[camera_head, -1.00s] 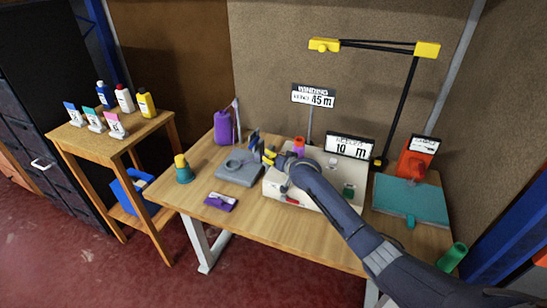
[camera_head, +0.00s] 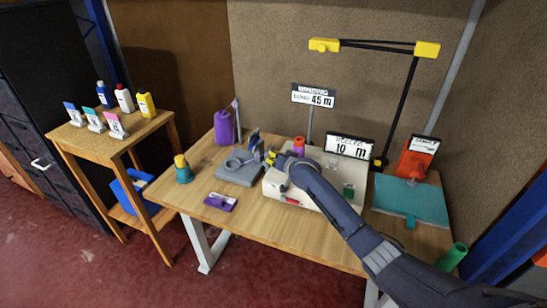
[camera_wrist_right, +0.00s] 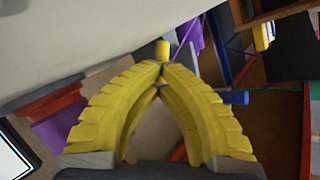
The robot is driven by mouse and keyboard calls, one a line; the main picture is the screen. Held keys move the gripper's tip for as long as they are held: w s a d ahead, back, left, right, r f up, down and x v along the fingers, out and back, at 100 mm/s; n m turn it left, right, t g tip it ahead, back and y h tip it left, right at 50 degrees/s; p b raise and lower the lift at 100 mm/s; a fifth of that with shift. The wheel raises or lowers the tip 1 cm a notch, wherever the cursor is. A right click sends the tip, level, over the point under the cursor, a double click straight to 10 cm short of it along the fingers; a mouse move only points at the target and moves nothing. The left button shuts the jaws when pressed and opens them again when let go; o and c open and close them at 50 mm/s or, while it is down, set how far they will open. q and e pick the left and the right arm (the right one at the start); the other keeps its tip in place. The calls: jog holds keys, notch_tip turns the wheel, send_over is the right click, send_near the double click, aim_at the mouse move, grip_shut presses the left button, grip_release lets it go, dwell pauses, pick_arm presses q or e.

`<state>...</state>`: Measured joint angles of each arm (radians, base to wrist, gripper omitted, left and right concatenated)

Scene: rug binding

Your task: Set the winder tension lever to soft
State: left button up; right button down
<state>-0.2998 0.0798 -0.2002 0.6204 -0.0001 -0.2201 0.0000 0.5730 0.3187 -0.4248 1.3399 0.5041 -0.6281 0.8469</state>
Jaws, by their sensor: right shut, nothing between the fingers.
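A cream machine (camera_head: 318,192) stands on the wooden table, with a small red part (camera_head: 290,201) low on its front. A grey device (camera_head: 238,172) with a ring and dark uprights stands just left of it. I cannot tell which part is the tension lever or read its setting. My right gripper (camera_head: 271,157) is over the gap between the two; its yellow fingers are shut and empty. In the right wrist view the fingertips (camera_wrist_right: 161,76) meet just below a small yellow knob (camera_wrist_right: 162,49); contact is unclear. A blue cylinder (camera_wrist_right: 234,97) is to its right. My left gripper is not in view.
A purple jug (camera_head: 224,126), a teal bottle (camera_head: 183,171) with a yellow cap and a purple item (camera_head: 220,202) occupy the table's left side. A teal board (camera_head: 412,199) lies at right. A length sign (camera_head: 351,146) stands behind the machine.

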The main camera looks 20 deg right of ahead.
jog(key=shift+a, duration=0.1)
jog(key=shift+w+a+r+n+g+h, duration=0.25)
jog(key=shift+a+n+g+h, duration=0.2)
jog(key=shift+g, duration=0.15)
jog(key=shift+w+a+r+n+g+h, duration=0.15)
jog(key=shift+w+a+n+g+h, duration=0.1)
jog(key=shift+a+n+g+h, duration=0.25)
jog(key=shift+w+a+n+g+h, duration=0.15)
jog(key=shift+w+n+g+h, duration=0.1)
jog(key=shift+g+h, duration=0.4)
jog(key=c, duration=1.4)
grip_release()
jog(key=shift+r, duration=0.1)
jog(key=shift+c, duration=0.2)
jog(key=shift+r, duration=0.1)
jog(key=v, duration=1.1)
jog(key=shift+s+r, duration=0.25)
jog(key=shift+s, duration=0.05)
